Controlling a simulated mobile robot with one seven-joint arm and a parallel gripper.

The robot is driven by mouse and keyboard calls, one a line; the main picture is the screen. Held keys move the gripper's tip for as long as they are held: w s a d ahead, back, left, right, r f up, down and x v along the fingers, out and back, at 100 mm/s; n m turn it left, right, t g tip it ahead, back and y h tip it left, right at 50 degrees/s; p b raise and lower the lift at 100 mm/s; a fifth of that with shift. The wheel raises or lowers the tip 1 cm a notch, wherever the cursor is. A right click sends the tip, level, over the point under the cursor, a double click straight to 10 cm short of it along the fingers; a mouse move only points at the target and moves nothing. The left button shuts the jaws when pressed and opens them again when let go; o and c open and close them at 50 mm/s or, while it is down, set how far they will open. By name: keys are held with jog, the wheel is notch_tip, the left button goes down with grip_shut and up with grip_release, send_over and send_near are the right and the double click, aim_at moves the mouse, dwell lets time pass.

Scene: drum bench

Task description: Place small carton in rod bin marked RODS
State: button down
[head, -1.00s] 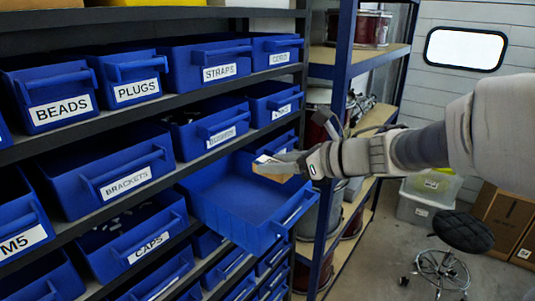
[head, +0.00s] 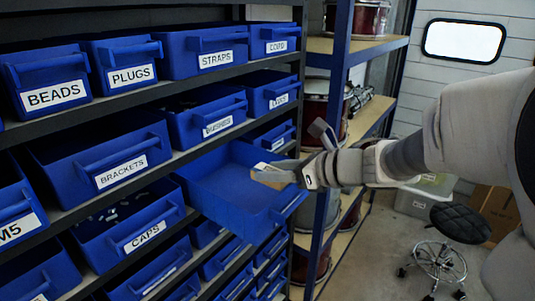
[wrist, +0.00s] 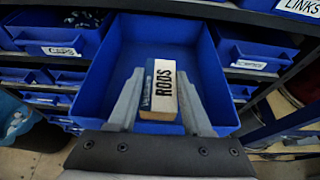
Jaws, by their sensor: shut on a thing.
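A small carton (head: 270,176) is held between the fingers of my gripper (head: 292,166). In the wrist view the carton (wrist: 160,90) has a pale face with RODS printed along it, a blue strip, and a tan end. My gripper (wrist: 161,98) is shut on it, one finger on each side. A blue bin (head: 232,208) is pulled out from the rack, and its visible floor is bare. The carton is above the bin's opening, toward its right side in the head view. The bin (wrist: 100,65) surrounds the carton in the wrist view. Its front label is not visible.
Labelled blue bins fill the rack, including CAPS (head: 130,235), BRACKETS (head: 115,175) and STRAPS (head: 210,58). A blue rack post (head: 335,80) stands close to my gripper. Shelves with red drums (head: 358,18) and a black stool (head: 460,222) are to the right.

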jog(key=shift+f, duration=0.2)
jog(key=shift+c, duration=1.7)
grip_release()
jog(key=shift+r, duration=0.15)
